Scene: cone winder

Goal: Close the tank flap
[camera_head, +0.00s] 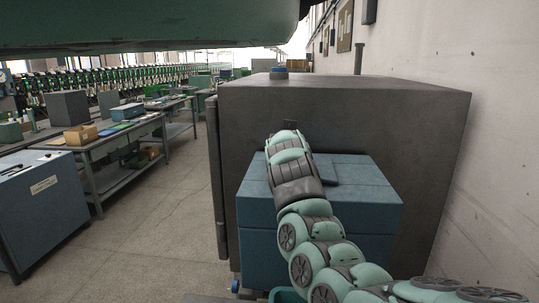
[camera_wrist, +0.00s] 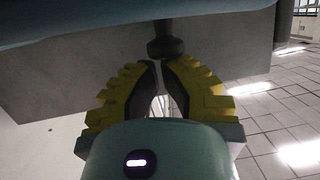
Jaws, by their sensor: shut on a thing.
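The blue tank (camera_head: 330,225) stands low in front of a large dark grey cabinet in the head view. A darker blue flat piece (camera_head: 348,170), which looks like the flap, shows on its top to the right of my arm. Its angle is partly hidden by my arm. My gripper (camera_wrist: 164,64) has yellow ridged fingers closed around the lower end of a dark round knob (camera_wrist: 164,46) in the wrist view. The knob sits by a blue edge (camera_wrist: 110,22) across the top of that view. In the head view the fingertips are hidden behind my wrist.
The grey cabinet (camera_head: 420,115) stands close behind the tank, with a pale wall (camera_head: 505,150) to the right. Workbenches (camera_head: 105,140) and a blue-grey cabinet (camera_head: 45,215) stand at left. The floor (camera_head: 165,220) between is clear.

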